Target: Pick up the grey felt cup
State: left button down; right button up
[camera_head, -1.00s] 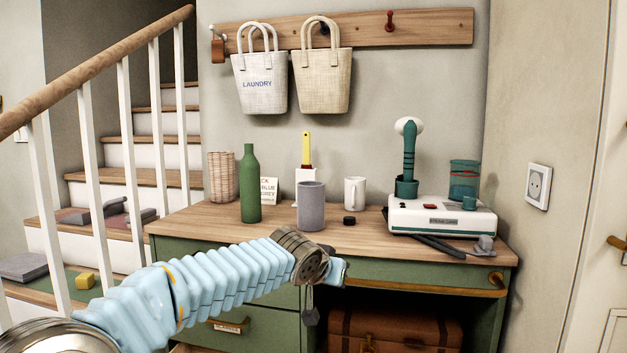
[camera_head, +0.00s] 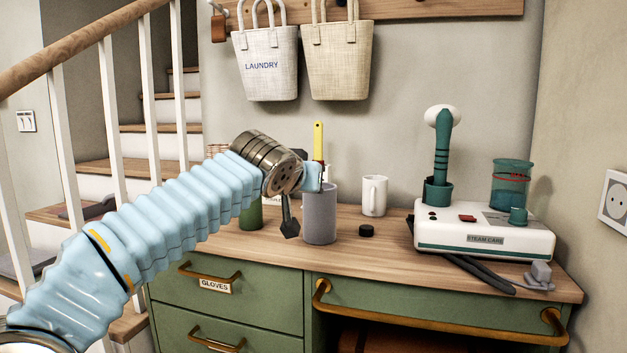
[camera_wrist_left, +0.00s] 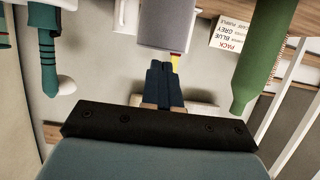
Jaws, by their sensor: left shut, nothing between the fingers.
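The grey felt cup (camera_head: 320,218) stands upright on the wooden desk top, right of the green bottle (camera_head: 250,214). It also shows in the wrist view (camera_wrist_left: 167,25), which is upside down, beyond my fingertips. My left gripper (camera_wrist_left: 162,66) is shut and empty, its dark blue fingers together near the cup's rim in that view; I cannot tell the gap. In the head view my left wrist is just left of the cup and higher, covering part of the bottle. My right gripper is not in view.
A white mug (camera_head: 374,196) and a small black disc (camera_head: 366,231) are right of the cup. A yellow-handled brush (camera_head: 318,141) stands behind it, and a steam unit (camera_head: 484,228) sits farther right. A lettered card (camera_wrist_left: 240,38) is near the bottle.

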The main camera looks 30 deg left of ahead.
pick_arm(q)
jog(key=p, duration=0.4)
send_over(319, 213)
jog(key=w+a, duration=0.2)
jog(key=w, duration=0.3)
jog(key=shift+s+f+b, duration=0.2)
jog(key=shift+f+b, duration=0.65)
jog(key=shift+f, duration=0.05)
jog(key=s+b, duration=0.1)
jog(key=s, duration=0.1)
jog(key=s+d+b, duration=0.1)
jog(key=s+b, duration=0.1)
jog(key=shift+r, duration=0.1)
